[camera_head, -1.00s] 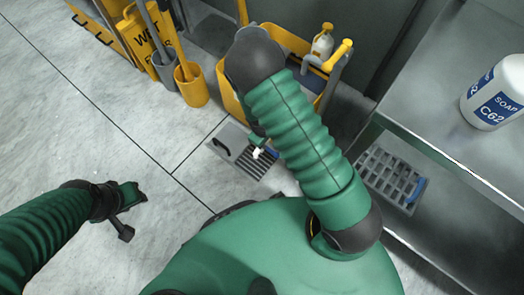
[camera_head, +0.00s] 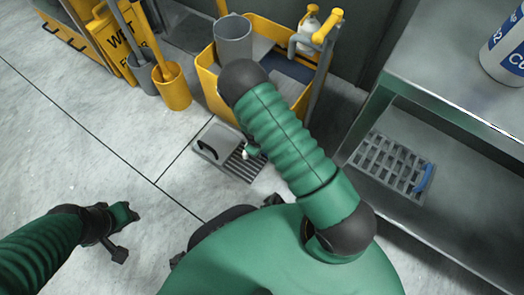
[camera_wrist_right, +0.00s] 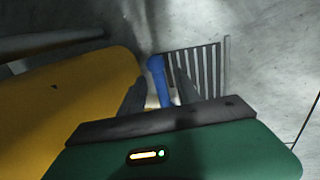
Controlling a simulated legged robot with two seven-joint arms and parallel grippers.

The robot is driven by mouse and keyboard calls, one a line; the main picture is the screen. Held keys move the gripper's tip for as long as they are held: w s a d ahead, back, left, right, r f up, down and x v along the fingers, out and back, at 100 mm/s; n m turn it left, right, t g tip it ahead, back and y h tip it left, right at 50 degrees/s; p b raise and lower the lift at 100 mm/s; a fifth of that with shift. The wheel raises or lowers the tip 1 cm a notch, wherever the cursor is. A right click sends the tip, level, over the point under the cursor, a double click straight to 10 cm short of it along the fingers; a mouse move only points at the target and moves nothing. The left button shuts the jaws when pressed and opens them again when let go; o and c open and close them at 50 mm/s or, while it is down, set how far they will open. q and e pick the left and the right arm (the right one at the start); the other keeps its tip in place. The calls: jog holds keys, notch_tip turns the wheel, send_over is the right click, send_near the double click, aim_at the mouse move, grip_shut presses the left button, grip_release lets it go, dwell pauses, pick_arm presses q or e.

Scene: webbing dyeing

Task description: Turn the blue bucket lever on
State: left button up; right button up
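A blue lever (camera_wrist_right: 158,80) stands between the two dark fingers of my right gripper (camera_wrist_right: 160,92) in the right wrist view, beside a slatted grey grate (camera_wrist_right: 205,68). The fingers are apart, with the lever between them; I cannot tell whether they touch it. In the head view the lever is hidden behind my right arm, and only a small bit of that hand shows above the floor grate (camera_head: 240,165). The yellow mop bucket (camera_head: 208,75) stands behind the grate. My left gripper (camera_head: 122,222) is low at the left, away from these, its fingers too small to judge.
A grey bucket (camera_head: 233,38) and a soap pump bottle (camera_head: 308,30) are at the yellow bucket. A metal shelf (camera_head: 440,110) at the right holds a soap container (camera_head: 503,52) and a grate with a blue handle (camera_head: 423,180).

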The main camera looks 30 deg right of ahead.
grip_shut()
dwell(1.4)
